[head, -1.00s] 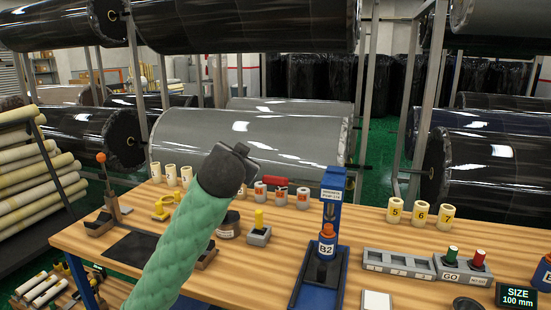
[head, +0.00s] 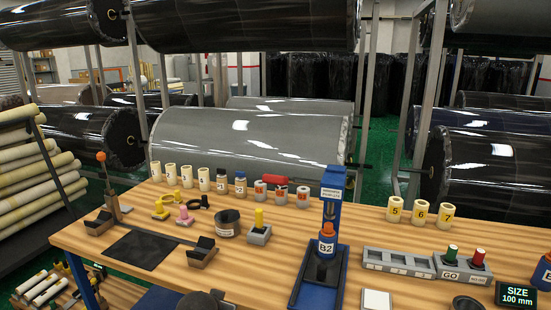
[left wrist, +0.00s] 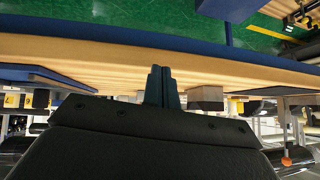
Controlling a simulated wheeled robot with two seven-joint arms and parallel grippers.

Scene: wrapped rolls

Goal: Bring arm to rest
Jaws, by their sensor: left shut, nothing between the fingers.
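My left gripper (left wrist: 161,88) shows in the left wrist view, its two dark fingers together with nothing between them. That view appears upside down, with the wooden table edge (left wrist: 60,52) close beyond the fingers; I cannot tell the exact gap. In the head view the left gripper cannot be made out. Dark rounded shapes at the bottom edge, left of centre, seem to be part of my arm. My right gripper is in neither view.
The wooden workbench (head: 265,275) holds a blue press (head: 331,220) with a bottle marked B2 (head: 327,240), a grey slotted tray (head: 398,264), numbered cream cylinders (head: 420,213) and a SIZE display (head: 516,296). Large wrapped rolls (head: 250,138) hang behind.

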